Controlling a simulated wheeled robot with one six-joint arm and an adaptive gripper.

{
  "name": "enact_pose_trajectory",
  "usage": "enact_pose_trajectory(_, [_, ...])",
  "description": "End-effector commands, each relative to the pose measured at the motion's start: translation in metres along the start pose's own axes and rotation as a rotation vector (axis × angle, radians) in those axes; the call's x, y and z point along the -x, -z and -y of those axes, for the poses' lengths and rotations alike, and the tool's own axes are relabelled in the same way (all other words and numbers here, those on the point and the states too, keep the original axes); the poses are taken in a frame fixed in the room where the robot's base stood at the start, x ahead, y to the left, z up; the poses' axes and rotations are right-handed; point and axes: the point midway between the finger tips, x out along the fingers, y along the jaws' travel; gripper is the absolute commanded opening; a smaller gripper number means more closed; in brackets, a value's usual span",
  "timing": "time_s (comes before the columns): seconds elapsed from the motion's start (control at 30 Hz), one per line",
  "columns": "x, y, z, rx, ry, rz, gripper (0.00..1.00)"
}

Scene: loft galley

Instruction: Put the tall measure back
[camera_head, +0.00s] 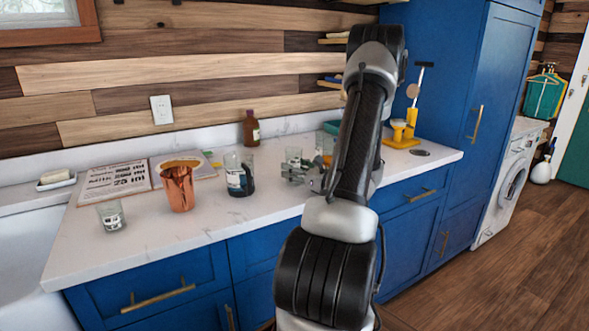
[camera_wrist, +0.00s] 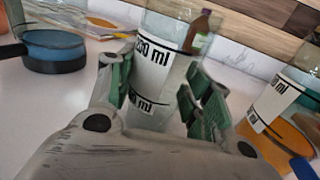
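In the head view my gripper (camera_head: 302,174) is low over the counter, just in front of a clear glass (camera_head: 293,156). Which one is the tall measure is not clear.
A copper cup (camera_head: 178,188), a small glass (camera_head: 112,216) and a printed board (camera_head: 100,184) are on the left of the counter (camera_head: 215,220). A brown bottle (camera_head: 251,130) stands at the back. A yellow stand (camera_head: 402,142) is at the right. The front counter edge is clear.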

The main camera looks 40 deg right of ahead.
Motion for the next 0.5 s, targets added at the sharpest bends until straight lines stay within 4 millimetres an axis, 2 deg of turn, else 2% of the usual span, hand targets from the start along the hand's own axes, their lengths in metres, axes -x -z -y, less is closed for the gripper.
enact_pose_trajectory(0.03, [0.0000,-0.0004,0.0000,0.000,0.000,0.000,0.63])
enact_pose_trajectory(0.1, [0.0000,-0.0005,0.0000,0.000,0.000,0.000,0.70])
enact_pose_trajectory(0.47, [0.0000,-0.0051,0.0001,0.002,0.000,0.001,0.70])
enact_pose_trajectory(0.5, [0.0046,-0.0040,0.0006,0.000,0.002,0.000,0.70])
